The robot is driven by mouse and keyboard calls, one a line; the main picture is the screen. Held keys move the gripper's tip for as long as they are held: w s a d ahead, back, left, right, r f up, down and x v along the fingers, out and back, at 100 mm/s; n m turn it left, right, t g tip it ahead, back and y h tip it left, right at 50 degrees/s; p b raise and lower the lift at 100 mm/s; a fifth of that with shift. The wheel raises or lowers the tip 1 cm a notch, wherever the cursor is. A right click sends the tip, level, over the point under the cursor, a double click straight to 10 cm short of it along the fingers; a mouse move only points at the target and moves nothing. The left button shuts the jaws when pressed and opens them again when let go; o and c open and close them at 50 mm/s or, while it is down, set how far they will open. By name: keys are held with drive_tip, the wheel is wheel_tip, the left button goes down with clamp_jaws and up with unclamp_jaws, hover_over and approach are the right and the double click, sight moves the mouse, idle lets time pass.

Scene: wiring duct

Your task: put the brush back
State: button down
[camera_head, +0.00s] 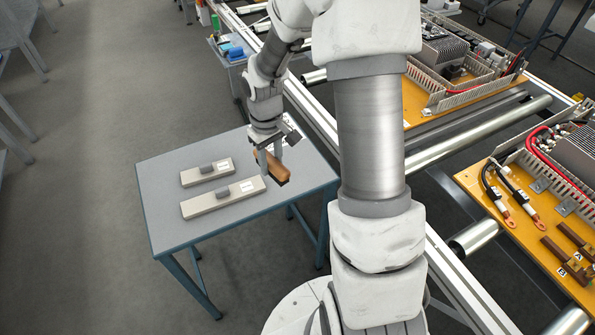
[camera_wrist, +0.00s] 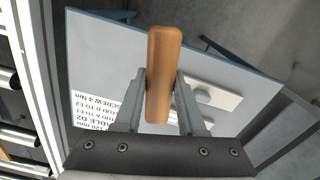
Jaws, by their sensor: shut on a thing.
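The brush is a tan wooden block (camera_head: 271,166) with a dark end at its lower right in the head view. My gripper (camera_head: 267,158) is shut on it and holds it over the right part of the small grey table (camera_head: 163,222). In the wrist view the wooden brush (camera_wrist: 163,60) stands upright between the two fingers of my gripper (camera_wrist: 161,85). Its bristles are not clearly seen there. Whether the brush touches the tabletop I cannot tell.
Two beige bars with dark grips and white labels, a shorter one (camera_head: 196,177) and a longer one (camera_head: 208,206), lie on the table's left half. A printed sheet (camera_wrist: 95,112) lies on the tabletop. A roller conveyor (camera_head: 480,238) with orange panels (camera_head: 470,180) runs at right.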

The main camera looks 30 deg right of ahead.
drive_tip(key=s+d+n+b, duration=0.1)
drive_tip(key=d+n+b, duration=0.5)
drive_tip(key=d+n, duration=1.1)
drive_tip(key=m+b, duration=0.2)
drive_tip(key=b, duration=0.1)
hover_over(299, 172)
wheel_tip(299, 172, down, 8)
drive_tip(key=shift+r, duration=0.25)
drive_tip(key=shift+f+b, duration=0.5)
drive_tip(key=shift+f, duration=1.45)
drive_tip(key=shift+f, duration=0.1)
drive_tip(key=c, duration=0.5)
unclamp_jaws()
